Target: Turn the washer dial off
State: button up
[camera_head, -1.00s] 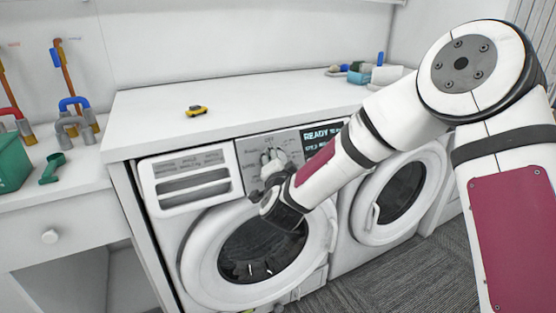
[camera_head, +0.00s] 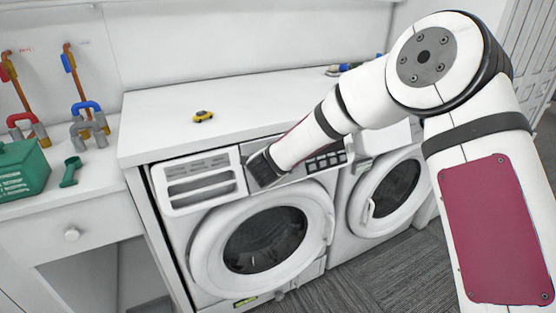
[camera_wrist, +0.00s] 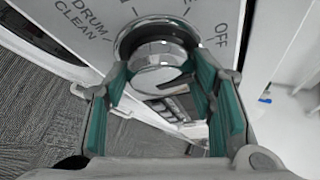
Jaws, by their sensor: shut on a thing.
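The washer (camera_head: 208,250) on the left has a round glass door and a control panel at the top. Its dial (camera_wrist: 158,52) is a shiny metal knob in the wrist view, on a grey panel marked OFF at the upper right and DRUM CLEAN at the left. My gripper (camera_wrist: 160,70) has its teal finger pads on both sides of the dial, shut on it. In the head view my gripper (camera_head: 262,168) is at the washer's panel and hides the dial. I cannot tell which mark the dial points to.
A second front-loading machine (camera_head: 392,190) stands to the right. A small yellow toy car (camera_head: 203,117) lies on the white countertop (camera_head: 160,130) above. A green box (camera_head: 22,168) and a green scoop (camera_head: 70,171) are on the left counter. Grey carpet is clear in front.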

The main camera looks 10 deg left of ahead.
jog(key=shift+m+p, duration=0.35)
jog(key=shift+m, duration=0.05)
jog(key=shift+g, duration=0.3)
jog(key=o, duration=1.1)
jog(key=shift+o, duration=0.2)
jog(key=shift+r, duration=0.1)
jog(key=v, duration=1.1)
jog(key=shift+s+r, duration=0.2)
jog(key=shift+s, duration=0.2)
